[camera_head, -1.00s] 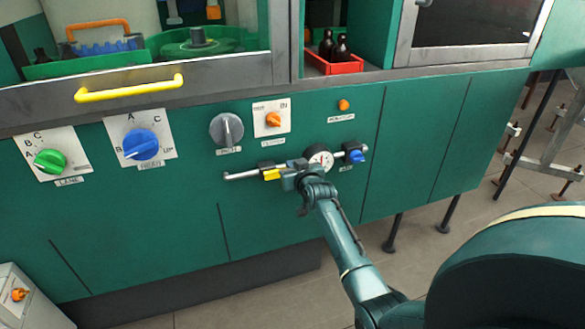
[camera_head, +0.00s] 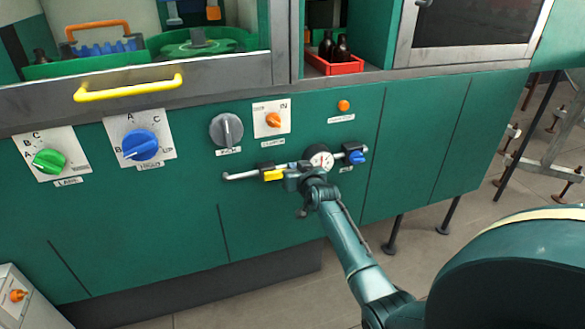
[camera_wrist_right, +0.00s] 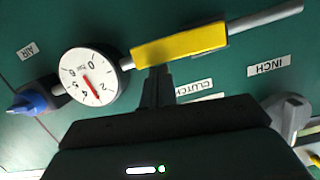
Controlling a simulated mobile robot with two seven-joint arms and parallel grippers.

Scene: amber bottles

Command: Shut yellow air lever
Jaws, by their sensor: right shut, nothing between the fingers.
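The yellow air lever (camera_head: 274,174) sits on the grey pipe on the green front panel, between the pipe's left end and the round gauge (camera_head: 320,157). In the right wrist view the yellow lever (camera_wrist_right: 180,45) lies lengthwise along the pipe, beside the white gauge (camera_wrist_right: 92,78) with its red needle. My right gripper (camera_head: 291,178) is at the right end of the lever. In the wrist view its shut fingertips (camera_wrist_right: 158,74) are just at the lever's lower edge, with nothing between them; whether they touch it I cannot tell. My left gripper is out of view.
A blue knob (camera_head: 357,157) is at the pipe's right end. A grey dial (camera_head: 226,130), an orange switch (camera_head: 273,119) and an orange button (camera_head: 344,105) are above the pipe. A yellow handle (camera_head: 130,88) juts out at upper left. The panel below is clear.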

